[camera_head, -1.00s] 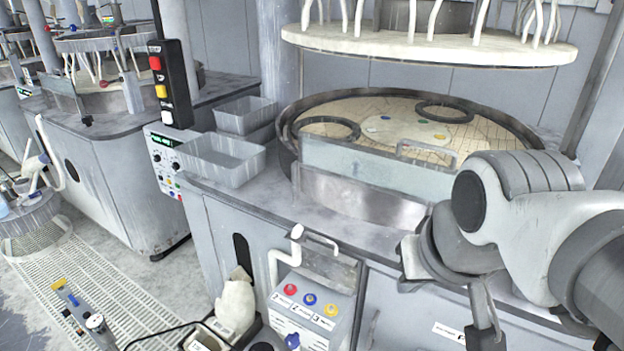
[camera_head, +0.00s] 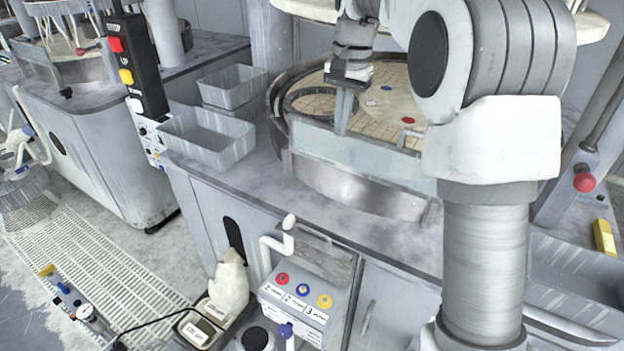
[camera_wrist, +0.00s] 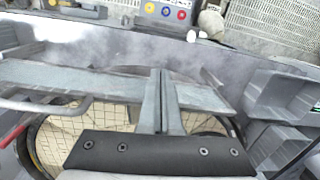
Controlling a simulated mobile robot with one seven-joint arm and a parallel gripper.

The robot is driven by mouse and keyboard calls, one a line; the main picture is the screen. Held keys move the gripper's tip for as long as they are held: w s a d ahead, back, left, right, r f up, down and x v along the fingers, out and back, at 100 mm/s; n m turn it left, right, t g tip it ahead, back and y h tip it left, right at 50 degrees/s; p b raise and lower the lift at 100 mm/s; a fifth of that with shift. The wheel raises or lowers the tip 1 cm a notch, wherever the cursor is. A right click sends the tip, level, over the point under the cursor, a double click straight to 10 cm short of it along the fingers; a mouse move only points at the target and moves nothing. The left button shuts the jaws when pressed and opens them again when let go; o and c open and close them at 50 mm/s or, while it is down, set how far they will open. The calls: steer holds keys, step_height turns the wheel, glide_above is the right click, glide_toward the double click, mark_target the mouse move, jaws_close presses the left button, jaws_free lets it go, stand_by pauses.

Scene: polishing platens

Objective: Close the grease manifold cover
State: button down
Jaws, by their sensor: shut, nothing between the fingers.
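The grease manifold is a grey box with red, blue and yellow caps (camera_head: 302,289) and numbered labels, low at the front of the machine. Its grey metal cover (camera_head: 318,254) stands raised and tilted behind the caps, with a bar handle at its upper edge. The caps show at the top of the wrist view (camera_wrist: 166,11); the cover is hard to make out there. My gripper (camera_head: 344,125) points down by the basin's front guard, well behind and above the manifold. Its fingers (camera_wrist: 160,75) are shut and empty. I cannot tell whether they touch the guard.
The round polishing basin (camera_head: 330,175) has a pale front guard (camera_head: 375,165). Two grey bins (camera_head: 210,140) stand left of it. A white curved pipe (camera_head: 275,243) rises beside the manifold's left side. The bench front edge lies between gripper and manifold.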

steer(key=w+a+f+m+g, duration=0.1)
steer(key=w+f, duration=0.3)
steer(key=p, duration=0.1)
glide_toward(314, 239)
steer(key=shift+w+d+r, duration=0.1)
steer(key=shift+w+d, duration=0.3)
steer(key=shift+w, duration=0.2)
steer(key=shift+w+d, duration=0.4)
steer(key=shift+w, duration=0.25)
steer(key=shift+s+a+f+p, duration=0.25)
steer(key=shift+s+a+f, duration=0.2)
steer(key=shift+s+f, duration=0.25)
steer(key=shift+s+a+f+p, duration=0.25)
steer(key=shift+s+a+f, duration=0.2)
steer(key=shift+s+f, duration=0.2)
steer(key=shift+a+f, duration=0.1)
steer(key=shift+a, duration=0.05)
steer(key=shift+s+a+b, duration=0.1)
steer(key=shift+s+b, duration=0.25)
steer(key=shift+b, duration=0.05)
